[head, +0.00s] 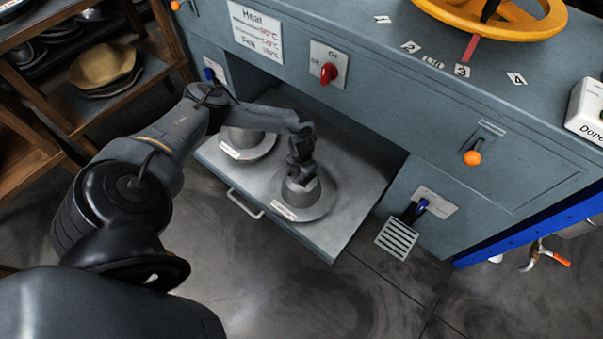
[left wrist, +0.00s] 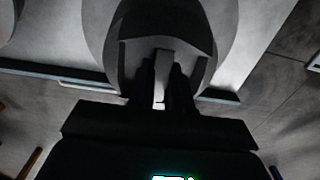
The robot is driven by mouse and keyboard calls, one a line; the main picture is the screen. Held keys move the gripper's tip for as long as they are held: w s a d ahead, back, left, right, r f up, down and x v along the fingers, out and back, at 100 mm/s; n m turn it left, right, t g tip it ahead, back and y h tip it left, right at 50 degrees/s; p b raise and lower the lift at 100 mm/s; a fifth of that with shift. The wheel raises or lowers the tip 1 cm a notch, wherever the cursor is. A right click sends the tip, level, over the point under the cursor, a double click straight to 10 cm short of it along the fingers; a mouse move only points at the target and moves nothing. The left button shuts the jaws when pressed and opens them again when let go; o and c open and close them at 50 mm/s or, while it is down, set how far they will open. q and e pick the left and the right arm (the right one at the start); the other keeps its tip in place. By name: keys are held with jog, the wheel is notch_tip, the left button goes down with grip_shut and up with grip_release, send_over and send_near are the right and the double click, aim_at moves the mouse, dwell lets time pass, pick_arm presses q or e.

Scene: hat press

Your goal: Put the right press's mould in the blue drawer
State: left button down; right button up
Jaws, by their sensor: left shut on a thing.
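A grey hat-shaped mould (head: 313,209) with a white label on its brim is at the right side of the open grey drawer (head: 345,205). It looks to rest on the drawer floor, but a small gap cannot be ruled out. My left gripper (head: 303,178) comes down on it from above and is shut on the top of its crown. In the left wrist view the fingers (left wrist: 161,80) are at the mould's crown (left wrist: 130,62). A second grey mould (head: 250,154) with a label sits in the same drawer to the left, partly behind my arm. My right gripper is not in view.
The grey cabinet (head: 400,110) stands behind the drawer, with a red switch (head: 328,73), a blue lever (head: 421,206) and an orange knob (head: 472,158). A yellow wheel (head: 490,28) is on top. A wooden shelf (head: 50,140) stands left. Floor in front is clear.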

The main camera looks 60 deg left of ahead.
pick_arm(q)
jog(key=shift+w+r, duration=0.1)
jog(key=shift+w, duration=0.05)
jog(key=c, duration=1.3)
grip_release()
jog(key=shift+f, duration=0.2)
jog(key=shift+o, duration=1.3)
jog(key=shift+a, duration=0.1)
jog(key=shift+r, duration=0.1)
